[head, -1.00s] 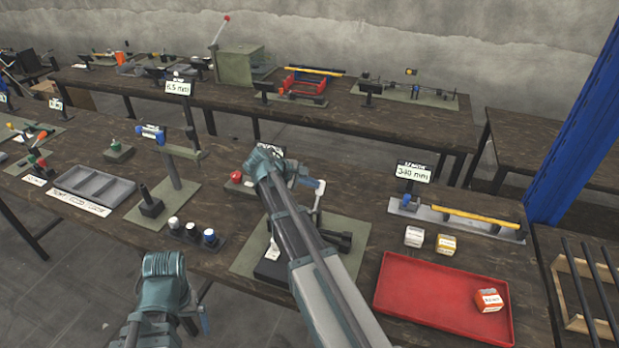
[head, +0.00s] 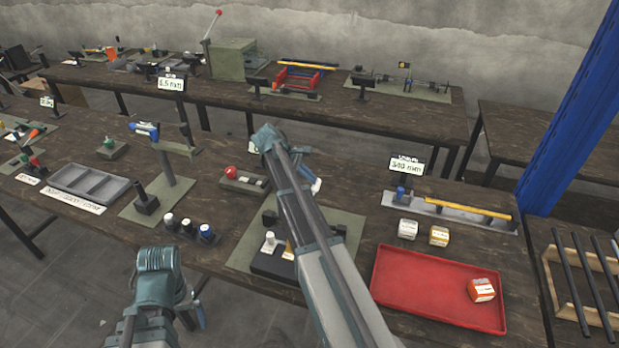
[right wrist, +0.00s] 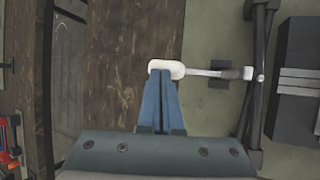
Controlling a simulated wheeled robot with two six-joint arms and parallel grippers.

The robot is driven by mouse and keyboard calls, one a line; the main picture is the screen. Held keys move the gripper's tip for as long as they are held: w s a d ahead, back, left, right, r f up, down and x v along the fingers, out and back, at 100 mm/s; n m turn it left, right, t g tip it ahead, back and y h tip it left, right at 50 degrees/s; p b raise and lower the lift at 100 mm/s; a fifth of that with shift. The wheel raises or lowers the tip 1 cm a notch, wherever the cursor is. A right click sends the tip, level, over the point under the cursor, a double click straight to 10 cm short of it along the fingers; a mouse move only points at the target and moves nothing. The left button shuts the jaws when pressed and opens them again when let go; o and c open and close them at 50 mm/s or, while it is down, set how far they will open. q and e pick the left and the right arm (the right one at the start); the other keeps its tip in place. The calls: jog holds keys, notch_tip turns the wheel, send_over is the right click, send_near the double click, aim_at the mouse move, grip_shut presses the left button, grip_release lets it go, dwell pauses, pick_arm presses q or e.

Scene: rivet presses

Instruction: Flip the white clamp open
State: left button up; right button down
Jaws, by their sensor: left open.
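The white clamp's handle (right wrist: 205,72) lies across the right wrist view, with a thick white tip at its left end and a dark bar at its right. In the head view only a small white part of the clamp (head: 316,186) shows beside my right arm, which hides the rest. My right gripper (right wrist: 166,73) has its blue fingers together, with their tips at the white tip; nothing shows between them. My left gripper (head: 197,312) is open and low in front of the table, well away from the clamp.
A green mat (head: 350,232) with a black block (head: 272,262) lies under my right arm. A red tray (head: 430,290) with a small box is to the right. A red ball knob (head: 231,173) and a holder with several capped pegs (head: 187,228) stand to the left.

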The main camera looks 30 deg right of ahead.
jog(key=shift+w, duration=0.1)
dwell(0.3)
jog(key=p+v, duration=1.2)
jog(key=v, duration=0.2)
jog(key=shift+w+d+r, duration=0.15)
jog(key=shift+w+d, duration=0.1)
jog(key=shift+d, duration=0.15)
jog(key=s+a+f+m+y+b, duration=0.1)
jog(key=s+a+f+y+b, duration=0.1)
jog(key=s+a, duration=1.1)
jog(key=s+a+f+m+t+y+b, duration=0.1)
jog(key=s+a+f, duration=0.6)
jog(key=s+a, duration=0.7)
jog(key=a+m+y+b, duration=0.1)
jog(key=a+y+b, duration=0.1)
jog(key=a, duration=0.1)
jog(key=shift+a+y, duration=0.2)
jog(key=shift+y, duration=0.2)
